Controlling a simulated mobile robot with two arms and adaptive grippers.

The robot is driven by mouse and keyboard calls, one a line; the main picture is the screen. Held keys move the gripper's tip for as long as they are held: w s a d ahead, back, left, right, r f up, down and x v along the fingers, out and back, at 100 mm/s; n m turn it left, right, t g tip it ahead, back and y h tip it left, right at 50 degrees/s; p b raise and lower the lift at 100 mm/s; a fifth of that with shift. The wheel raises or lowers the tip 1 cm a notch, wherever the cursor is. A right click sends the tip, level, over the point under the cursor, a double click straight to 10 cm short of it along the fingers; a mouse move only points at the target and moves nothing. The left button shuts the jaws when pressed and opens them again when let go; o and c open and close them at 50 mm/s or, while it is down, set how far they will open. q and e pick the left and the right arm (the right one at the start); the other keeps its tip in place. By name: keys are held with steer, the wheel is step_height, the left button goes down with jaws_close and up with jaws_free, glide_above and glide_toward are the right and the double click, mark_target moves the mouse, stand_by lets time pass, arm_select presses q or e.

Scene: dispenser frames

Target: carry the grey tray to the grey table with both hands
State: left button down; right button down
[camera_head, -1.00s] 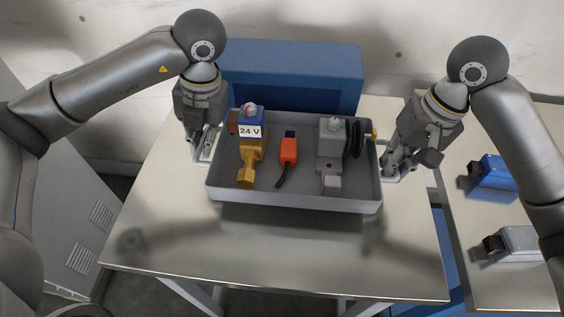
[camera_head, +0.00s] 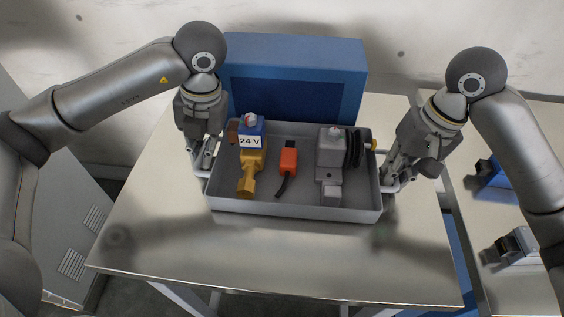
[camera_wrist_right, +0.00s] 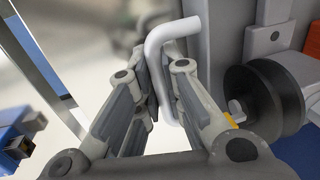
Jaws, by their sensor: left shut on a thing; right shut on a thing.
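The grey tray (camera_head: 295,206) is in the middle of the head view, level, over a grey metal table (camera_head: 270,265). A shadow shows under its front edge; it looks a little above the tabletop, though the gap is hard to judge. My left gripper (camera_head: 203,162) is shut on the tray's left handle (camera_head: 199,172). My right gripper (camera_head: 396,178) is shut on the right handle. In the right wrist view the pale bent handle (camera_wrist_right: 167,85) passes between the right gripper's fingers (camera_wrist_right: 165,112).
The tray holds a blue-and-yellow "24 V" item (camera_head: 250,150), an orange item (camera_head: 288,160) and a grey device (camera_head: 331,150). A blue box (camera_head: 295,50) stands behind. A second table at right bears a blue unit (camera_head: 492,174) and a grey one (camera_head: 520,246). The front tabletop is clear.

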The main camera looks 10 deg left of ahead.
arm_select(q)
steer(key=shift+f, duration=0.2)
arm_select(e)
steer(key=shift+f, duration=0.2)
arm_select(q)
steer(key=c, duration=1.5)
jaws_free()
steer(key=shift+s+r, duration=0.1)
steer(key=shift+c, duration=0.2)
arm_select(e)
steer(key=c, duration=1.5)
jaws_free()
steer(key=shift+s+r, duration=0.1)
steer(key=shift+c, duration=0.2)
arm_select(q)
step_height(320, 180, up, 12)
steer(key=d, duration=0.2)
arm_select(e)
step_height(320, 180, up, 12)
steer(key=d, duration=0.2)
steer(key=shift+d, duration=0.2)
